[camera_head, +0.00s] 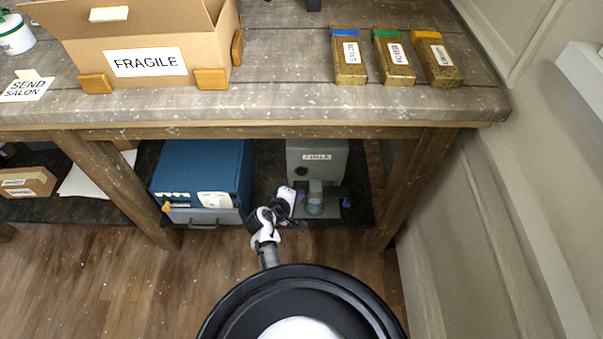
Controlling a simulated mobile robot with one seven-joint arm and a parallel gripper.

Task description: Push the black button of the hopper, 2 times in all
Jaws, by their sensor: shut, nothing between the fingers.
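The hopper (328,158) is a grey-green box with a white label, on the low shelf under the table. A clear container (315,205) with a greenish bottom stands at its front. A small black part, which looks like the button (346,202), shows low at the front, right of the container. A round dark spot also shows on the hopper's front left. My gripper (300,206) is shut and empty, at the front left of the hopper and left of the black part. Its fingertips are small and hard to make out, and I cannot tell whether they touch anything.
A blue box (203,175) stands left of the hopper. The table edge (260,112) overhangs the shelf, with a table leg (408,190) to the right. A FRAGILE carton (150,62) and several gold blocks (396,62) are on the tabletop.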

